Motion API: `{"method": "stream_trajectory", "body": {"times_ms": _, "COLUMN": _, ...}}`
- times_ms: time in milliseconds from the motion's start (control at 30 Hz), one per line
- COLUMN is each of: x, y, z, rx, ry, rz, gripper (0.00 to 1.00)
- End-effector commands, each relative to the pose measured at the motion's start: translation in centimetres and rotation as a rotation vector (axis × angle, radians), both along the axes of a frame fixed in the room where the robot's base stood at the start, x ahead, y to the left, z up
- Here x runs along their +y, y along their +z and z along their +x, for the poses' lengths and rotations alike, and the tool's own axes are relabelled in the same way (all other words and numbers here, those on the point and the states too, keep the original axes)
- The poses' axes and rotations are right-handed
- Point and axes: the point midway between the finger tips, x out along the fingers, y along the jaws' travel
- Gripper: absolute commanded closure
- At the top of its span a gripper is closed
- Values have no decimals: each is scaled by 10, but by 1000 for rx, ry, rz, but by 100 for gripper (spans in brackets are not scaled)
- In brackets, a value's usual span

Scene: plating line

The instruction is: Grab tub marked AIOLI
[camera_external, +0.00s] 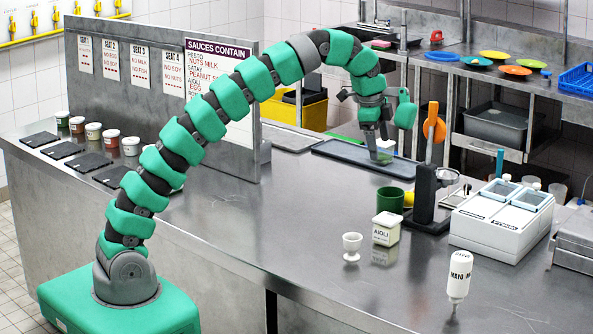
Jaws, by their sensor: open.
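The AIOLI tub (386,230) is a small squarish white container with a dark label reading AIOLI. It stands upright on the steel counter, right of the centre of the view. My gripper (384,157) is above the dark tray farther back on the counter, pointing down. It is open and apart from the tub, which stands nearer the camera.
A white egg cup (352,247) stands just left of the tub, and a green cup (390,199) is close behind it. A black stand (428,195), a white two-lidded box (502,222) and an inverted MAYO bottle (458,278) are to the right.

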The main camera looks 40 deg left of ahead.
Motion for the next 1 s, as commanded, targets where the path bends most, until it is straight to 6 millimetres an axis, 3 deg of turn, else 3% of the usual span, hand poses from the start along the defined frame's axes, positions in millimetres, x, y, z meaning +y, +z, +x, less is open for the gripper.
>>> {"method": "stream_trajectory", "body": {"times_ms": 100, "x": -28, "y": -40, "z": -9, "rx": 83, "ry": -110, "rz": 47, "gripper": 20}}
{"method": "stream_trajectory", "body": {"times_ms": 333, "x": -55, "y": -80, "z": -25, "rx": 180, "ry": -246, "rz": 99, "gripper": 20}}
{"method": "stream_trajectory", "body": {"times_ms": 667, "x": -60, "y": -104, "z": -30, "rx": 201, "ry": -274, "rz": 110, "gripper": 20}}
{"method": "stream_trajectory", "body": {"times_ms": 1000, "x": -59, "y": -151, "z": -30, "rx": 204, "ry": -273, "rz": 111, "gripper": 20}}
